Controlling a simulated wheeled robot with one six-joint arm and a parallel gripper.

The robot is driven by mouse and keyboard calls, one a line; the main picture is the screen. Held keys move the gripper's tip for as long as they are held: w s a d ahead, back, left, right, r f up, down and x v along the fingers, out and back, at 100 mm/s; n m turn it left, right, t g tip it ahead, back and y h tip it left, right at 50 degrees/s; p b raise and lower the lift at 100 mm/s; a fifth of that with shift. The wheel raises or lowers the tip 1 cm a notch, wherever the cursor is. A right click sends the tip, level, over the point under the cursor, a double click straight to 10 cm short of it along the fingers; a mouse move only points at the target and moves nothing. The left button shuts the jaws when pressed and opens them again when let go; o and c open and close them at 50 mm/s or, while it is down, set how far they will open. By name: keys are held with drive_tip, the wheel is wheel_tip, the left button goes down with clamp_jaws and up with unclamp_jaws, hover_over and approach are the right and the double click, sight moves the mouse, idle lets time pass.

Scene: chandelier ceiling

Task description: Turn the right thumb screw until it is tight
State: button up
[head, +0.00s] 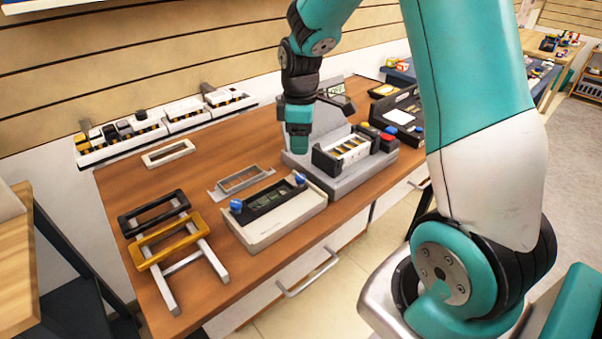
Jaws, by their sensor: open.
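The right thumb screw (299,179) is a blue knob at the right end of a black slotted frame (268,200). The frame sits on a beige box-shaped fixture (280,224) on the wooden bench. A matching left thumb screw (237,206) is at the frame's other end. How tight either screw is cannot be seen. My gripper (298,146) is open and points down behind the right screw, apart from it. Its fingers are small and hard to make out at this distance.
A grey station (345,184) with a slotted holder and a red button stands close at the right. A grey frame (243,179) lies behind the fixture. A rack with black and yellow frames (168,243) stands at the left. Bare bench (205,290) shows in front.

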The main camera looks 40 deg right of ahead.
sight(300, 176)
wheel_tip(300, 176, down, 10)
drive_tip(key=shift+f, duration=0.1)
drive_tip(key=shift+c, duration=0.2)
drive_tip(key=c, duration=0.9)
